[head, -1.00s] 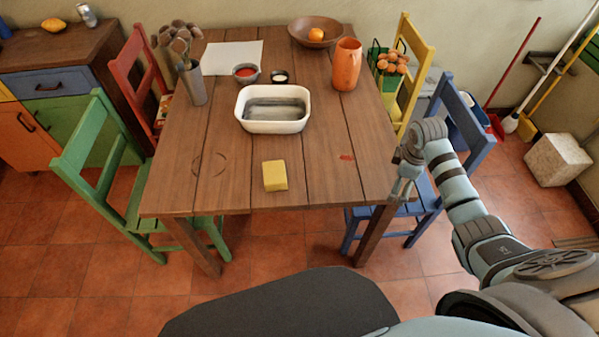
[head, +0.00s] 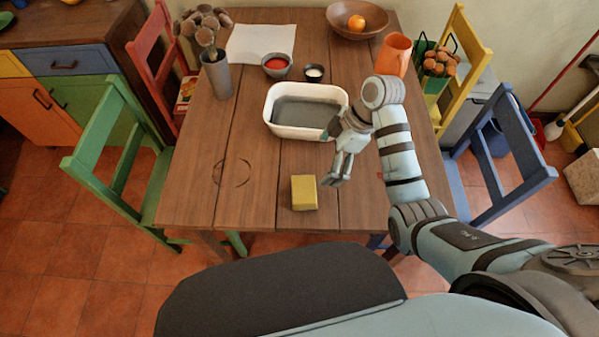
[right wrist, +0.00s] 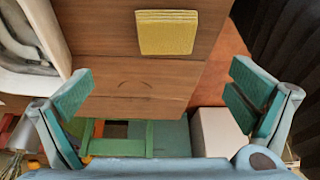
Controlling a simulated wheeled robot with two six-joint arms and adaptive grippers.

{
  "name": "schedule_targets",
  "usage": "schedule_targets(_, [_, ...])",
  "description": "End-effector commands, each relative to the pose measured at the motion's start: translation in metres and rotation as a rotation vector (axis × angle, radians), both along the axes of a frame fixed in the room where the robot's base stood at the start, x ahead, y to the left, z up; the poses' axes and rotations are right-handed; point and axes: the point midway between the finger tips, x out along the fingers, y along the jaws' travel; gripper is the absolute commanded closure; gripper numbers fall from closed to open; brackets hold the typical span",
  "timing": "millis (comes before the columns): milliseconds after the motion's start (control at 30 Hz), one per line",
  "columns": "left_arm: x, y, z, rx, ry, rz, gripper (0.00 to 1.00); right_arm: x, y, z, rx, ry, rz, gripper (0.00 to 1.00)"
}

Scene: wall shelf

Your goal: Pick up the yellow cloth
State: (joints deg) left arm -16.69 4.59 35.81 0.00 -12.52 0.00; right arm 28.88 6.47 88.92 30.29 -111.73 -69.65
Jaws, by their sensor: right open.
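The yellow cloth (head: 304,192) is a small block-like folded piece lying on the wooden table (head: 260,160) near its front edge. It also shows in the right wrist view (right wrist: 167,32), at the top, beyond the fingers. My right gripper (head: 335,180) is just to the right of the cloth and apart from it, above the table. In the right wrist view its two teal fingers (right wrist: 160,92) are spread wide with nothing between them. My left gripper does not show.
A white basin (head: 280,129) stands behind the cloth, close to my right gripper. Farther back are a grey vase (head: 217,75), a red-filled bowl (head: 277,65), an orange jug (head: 396,55) and a wooden bowl (head: 345,30). The table left of the cloth is clear. Chairs flank the table.

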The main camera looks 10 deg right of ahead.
Motion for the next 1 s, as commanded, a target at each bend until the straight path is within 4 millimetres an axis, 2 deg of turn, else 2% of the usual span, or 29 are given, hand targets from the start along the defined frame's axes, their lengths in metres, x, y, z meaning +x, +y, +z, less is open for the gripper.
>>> schedule_targets(67, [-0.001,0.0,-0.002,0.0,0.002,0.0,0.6,0.0,0.004,-0.008,0.004,0.003,0.001,0.0])
schedule_targets(300, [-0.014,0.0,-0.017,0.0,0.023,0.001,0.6,0.002,0.027,-0.066,0.003,0.005,0.001,0.0])
schedule_targets(400, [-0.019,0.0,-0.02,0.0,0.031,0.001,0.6,0.004,0.033,-0.082,0.002,0.003,0.0,0.0])
schedule_targets(533, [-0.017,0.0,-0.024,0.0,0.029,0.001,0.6,0.003,0.039,-0.097,0.002,0.004,0.001,0.0])
schedule_targets(700, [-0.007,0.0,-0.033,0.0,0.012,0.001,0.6,0.003,0.051,-0.129,0.002,0.003,0.0,0.0])
schedule_targets(800, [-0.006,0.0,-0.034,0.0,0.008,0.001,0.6,0.003,0.054,-0.136,0.0,0.001,0.0,0.0])
schedule_targets(967, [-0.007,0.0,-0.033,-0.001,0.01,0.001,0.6,0.004,0.054,-0.135,0.0,0.001,0.0,0.0])
schedule_targets(1000, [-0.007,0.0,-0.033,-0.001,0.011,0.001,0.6,0.004,0.054,-0.134,0.0,0.001,0.0,0.05])
